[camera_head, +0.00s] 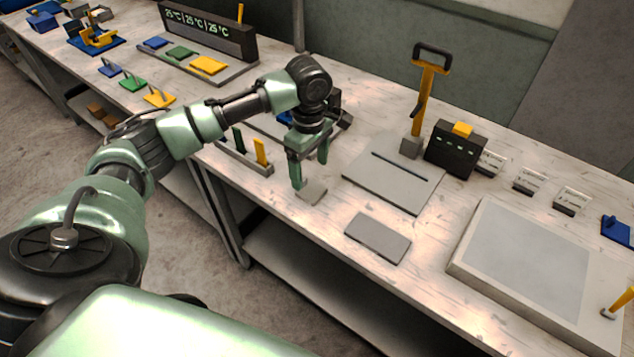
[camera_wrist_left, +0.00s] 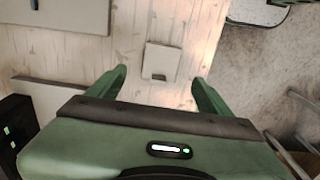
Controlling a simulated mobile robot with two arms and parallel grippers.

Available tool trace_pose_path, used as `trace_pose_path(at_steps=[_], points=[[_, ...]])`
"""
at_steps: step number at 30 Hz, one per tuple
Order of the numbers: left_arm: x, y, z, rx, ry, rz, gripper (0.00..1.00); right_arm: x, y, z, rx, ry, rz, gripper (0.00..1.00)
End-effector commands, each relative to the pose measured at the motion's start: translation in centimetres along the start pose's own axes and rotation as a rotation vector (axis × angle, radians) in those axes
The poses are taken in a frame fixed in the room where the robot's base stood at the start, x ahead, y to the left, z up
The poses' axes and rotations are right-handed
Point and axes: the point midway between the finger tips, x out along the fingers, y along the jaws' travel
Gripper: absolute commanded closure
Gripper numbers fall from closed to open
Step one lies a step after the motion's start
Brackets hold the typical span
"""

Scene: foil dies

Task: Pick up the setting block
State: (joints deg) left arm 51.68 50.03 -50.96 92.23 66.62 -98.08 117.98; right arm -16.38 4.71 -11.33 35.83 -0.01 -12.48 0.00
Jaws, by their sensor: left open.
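A small flat grey block (camera_head: 312,192), which looks like the setting block, lies on the wooden bench near its front edge. In the left wrist view, the block (camera_wrist_left: 162,61) shows as a pale square plate with a small notch at its near edge. My left gripper (camera_head: 311,173) points down above the block, fingers apart, with nothing between them. In the left wrist view, the left gripper's green fingertips (camera_wrist_left: 158,76) stand on either side of the block's near end, and the block looks free of them. My right gripper is in neither view.
A grey slab (camera_head: 378,238) lies to the right. Behind it is a grey base plate (camera_head: 385,190) with a slot, near an orange-handled lever (camera_head: 425,95) and a black box (camera_head: 455,150). A small rack (camera_head: 245,158) with upright coloured pieces stands left of the gripper. A large pale tray (camera_head: 470,275) is far right.

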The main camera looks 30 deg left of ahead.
Motion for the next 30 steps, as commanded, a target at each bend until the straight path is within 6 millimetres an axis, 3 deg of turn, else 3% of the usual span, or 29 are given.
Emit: trace_pose_path(at_steps=[9, 15, 23, 30], points=[[4.0, 0.3, 0.0, 0.002, 0.001, -0.003, 0.20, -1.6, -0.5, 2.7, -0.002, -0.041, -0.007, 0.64], [6.4, 0.4, 0.0, 0.003, 0.001, -0.002, 0.20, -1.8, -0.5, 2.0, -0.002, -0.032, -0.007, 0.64], [6.7, 0.4, 0.0, 0.004, 0.001, 0.001, 0.20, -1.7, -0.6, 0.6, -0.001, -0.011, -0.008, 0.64], [6.7, 0.4, 0.0, 0.004, 0.001, 0.000, 0.87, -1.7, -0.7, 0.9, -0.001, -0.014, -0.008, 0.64]])
